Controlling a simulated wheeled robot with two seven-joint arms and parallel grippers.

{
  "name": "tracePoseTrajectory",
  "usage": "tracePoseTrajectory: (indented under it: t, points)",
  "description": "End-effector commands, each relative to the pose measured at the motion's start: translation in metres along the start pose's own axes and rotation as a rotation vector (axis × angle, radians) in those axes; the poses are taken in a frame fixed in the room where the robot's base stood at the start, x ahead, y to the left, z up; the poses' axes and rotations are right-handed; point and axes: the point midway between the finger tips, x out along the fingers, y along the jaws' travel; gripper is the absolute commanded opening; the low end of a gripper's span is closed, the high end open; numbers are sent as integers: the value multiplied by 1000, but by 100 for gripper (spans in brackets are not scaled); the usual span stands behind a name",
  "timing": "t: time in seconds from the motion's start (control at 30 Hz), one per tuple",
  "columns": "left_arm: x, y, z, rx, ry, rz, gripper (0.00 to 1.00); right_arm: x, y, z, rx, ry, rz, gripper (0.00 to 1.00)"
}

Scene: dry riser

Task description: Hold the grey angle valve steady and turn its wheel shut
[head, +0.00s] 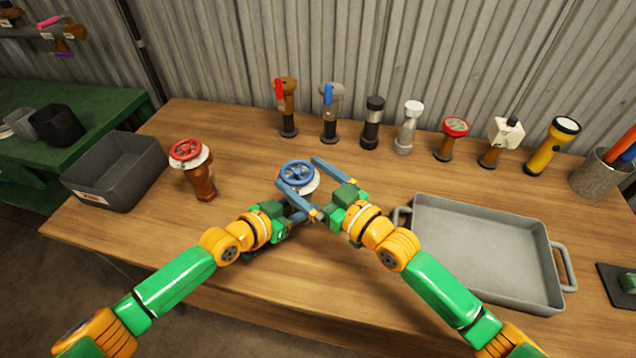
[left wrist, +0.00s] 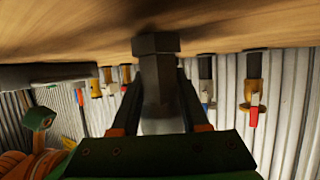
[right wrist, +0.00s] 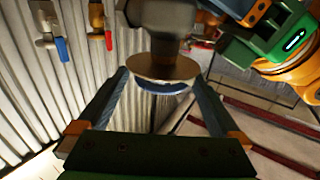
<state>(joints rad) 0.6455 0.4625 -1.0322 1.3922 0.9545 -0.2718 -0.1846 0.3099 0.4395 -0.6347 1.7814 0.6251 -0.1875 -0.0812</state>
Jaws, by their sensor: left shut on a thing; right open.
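The grey angle valve stands on the bench in front of me, with a blue wheel (head: 297,173) on top above a pale disc. Its grey hexagonal base (left wrist: 155,43) and lower body show in the left wrist view. My left gripper (head: 296,213) is shut on the valve's body, low down below the wheel; its fingers are largely hidden in the head view. My right gripper (head: 297,171) is open, its two fingers on either side of the wheel. In the right wrist view the wheel's blue rim (right wrist: 165,87) lies between the fingers; contact cannot be told.
A red-wheeled brown valve (head: 196,170) and a grey bin (head: 118,172) are at the left. A grey tray (head: 485,250) lies close to the right of my right arm. Several fittings and torches, including a yellow torch (head: 553,145), stand along the back. Bench between is clear.

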Motion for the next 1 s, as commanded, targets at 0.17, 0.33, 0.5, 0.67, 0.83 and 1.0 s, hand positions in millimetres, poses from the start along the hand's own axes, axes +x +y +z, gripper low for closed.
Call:
tracePoseTrajectory:
  t: [0.17,0.33,0.5,0.67,0.83,1.0]
  points:
    - [0,-1,0,0,-1,-1,0,-53,0,2,-2,-8,0,100]
    - [0,0,0,0,-1,-1,0,-91,0,2,-1,-7,1,100]
    - [0,0,0,0,-1,-1,0,-104,0,0,-2,-1,0,100]
    - [0,0,0,0,0,-1,0,-105,0,0,-1,0,0,100]
    - [0,-1,0,0,0,-1,0,-104,0,0,-1,0,0,100]
    - [0,-1,0,0,0,-1,80,-104,0,0,-1,-1,1,100]
